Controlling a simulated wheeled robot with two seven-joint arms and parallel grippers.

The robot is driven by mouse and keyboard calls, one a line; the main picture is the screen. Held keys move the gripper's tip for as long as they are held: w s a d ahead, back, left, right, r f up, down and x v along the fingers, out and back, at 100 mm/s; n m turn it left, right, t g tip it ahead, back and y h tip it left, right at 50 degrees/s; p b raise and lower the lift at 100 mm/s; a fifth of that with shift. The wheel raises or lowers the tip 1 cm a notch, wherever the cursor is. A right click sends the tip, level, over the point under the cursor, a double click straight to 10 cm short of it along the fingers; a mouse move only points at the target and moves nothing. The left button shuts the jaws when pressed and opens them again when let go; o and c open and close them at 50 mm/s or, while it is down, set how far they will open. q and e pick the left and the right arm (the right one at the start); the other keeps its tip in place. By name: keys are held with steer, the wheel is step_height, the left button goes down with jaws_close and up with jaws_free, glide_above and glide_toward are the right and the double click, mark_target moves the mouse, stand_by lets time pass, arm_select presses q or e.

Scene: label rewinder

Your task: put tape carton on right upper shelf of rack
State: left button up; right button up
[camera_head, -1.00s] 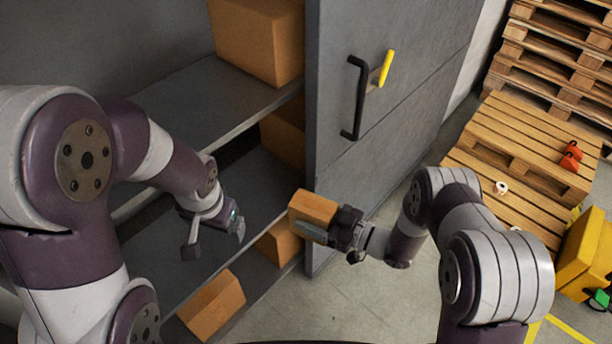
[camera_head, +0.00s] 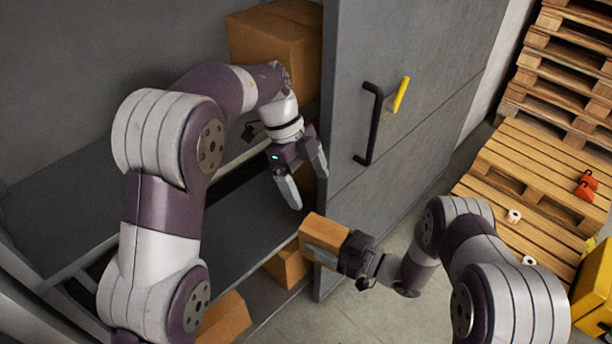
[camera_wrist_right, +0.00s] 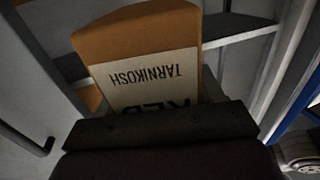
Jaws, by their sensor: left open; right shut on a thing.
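A small orange-brown carton (camera_head: 323,231) is held in my right gripper (camera_head: 332,250), in front of the rack's open side near the grey door panel. In the right wrist view the carton (camera_wrist_right: 140,60) fills the space ahead of the jaws and bears a pale label with upside-down "TARNIKOSH" lettering. My left gripper (camera_head: 307,186) is open and empty, pointing down, above and slightly left of the held carton. The rack's upper shelf (camera_head: 75,185) is grey and partly hidden by my left arm. A large carton (camera_head: 275,50) stands on its right part.
More cartons (camera_head: 287,268) and (camera_head: 225,318) sit low in the rack. The grey panel (camera_head: 420,100) with a black handle (camera_head: 371,125) and a yellow handle (camera_head: 401,95) borders the rack's right side. Wooden pallets (camera_head: 530,185) stand at right. The upper shelf's left part looks bare.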

mark_target(327, 230)
arm_select(q)
steer(key=x, duration=1.1)
steer(key=shift+d+f, duration=0.15)
steer(key=shift+f, duration=0.1)
arm_select(e)
steer(key=shift+w, duration=0.1)
arm_select(q)
steer(key=c, duration=1.2)
steer(key=shift+c, duration=0.8)
arm_select(e)
steer(key=o, duration=1.1)
steer(key=shift+c, duration=0.2)
arm_select(q)
steer(key=shift+c, duration=0.8)
arm_select(e)
steer(key=o, duration=0.3)
steer(key=shift+d, duration=0.1)
